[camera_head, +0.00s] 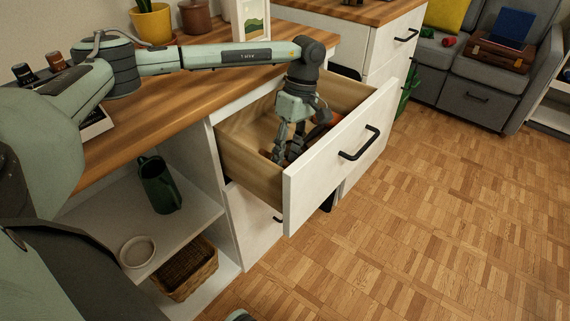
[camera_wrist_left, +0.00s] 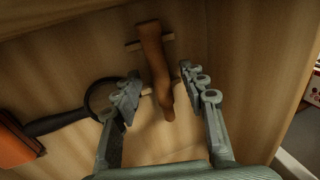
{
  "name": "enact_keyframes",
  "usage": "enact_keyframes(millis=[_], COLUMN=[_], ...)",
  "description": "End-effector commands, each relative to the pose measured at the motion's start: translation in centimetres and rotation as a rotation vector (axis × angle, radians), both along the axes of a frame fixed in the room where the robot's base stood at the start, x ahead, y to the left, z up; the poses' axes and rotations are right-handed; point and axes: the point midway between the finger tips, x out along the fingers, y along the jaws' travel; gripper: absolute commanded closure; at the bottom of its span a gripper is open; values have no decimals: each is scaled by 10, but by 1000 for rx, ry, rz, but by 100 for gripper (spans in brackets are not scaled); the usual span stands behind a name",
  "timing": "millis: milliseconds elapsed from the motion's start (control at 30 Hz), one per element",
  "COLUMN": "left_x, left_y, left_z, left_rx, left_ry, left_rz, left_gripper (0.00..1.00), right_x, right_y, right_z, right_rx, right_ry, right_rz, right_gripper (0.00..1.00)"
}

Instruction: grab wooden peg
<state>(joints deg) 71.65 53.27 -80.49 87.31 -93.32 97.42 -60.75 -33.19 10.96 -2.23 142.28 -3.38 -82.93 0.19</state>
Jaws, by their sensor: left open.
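A brown, tapered, slightly bent wooden piece, which I take as the wooden peg (camera_wrist_left: 152,52), lies on the drawer floor in the left wrist view. Thin pale strips show beside it at two places; I cannot tell if they are separate sticks. My left gripper (camera_head: 285,155) reaches down into the open drawer (camera_head: 240,172). It is open in the left wrist view (camera_wrist_left: 160,86), its fingers on either side of the peg's near end, with nothing clamped. In the head view I cannot make out the peg.
A black magnifying glass (camera_wrist_left: 55,122) lies left of the peg, its ring close to the left finger. An orange-brown object (camera_wrist_left: 14,145) is at the far left. Drawer walls enclose the gripper.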

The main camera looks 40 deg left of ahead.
Motion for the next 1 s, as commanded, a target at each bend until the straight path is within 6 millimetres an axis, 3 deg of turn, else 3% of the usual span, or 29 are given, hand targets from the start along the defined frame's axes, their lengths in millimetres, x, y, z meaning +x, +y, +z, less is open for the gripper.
enact_keyframes(millis=[300,667,1000], left_x=[-2,-1,-1], left_y=[0,0,0], left_z=[-6,-6,-5], left_rx=[-1,-1,-1], left_ry=[-2,-2,-2], left_rz=[1,1,1], left_gripper=[57,100,100], right_x=[0,0,0], right_y=[0,0,0], right_z=[0,0,0], right_rx=[0,0,1], right_ry=[-1,-1,-2], right_rz=[0,0,2], right_gripper=[60,60,60])
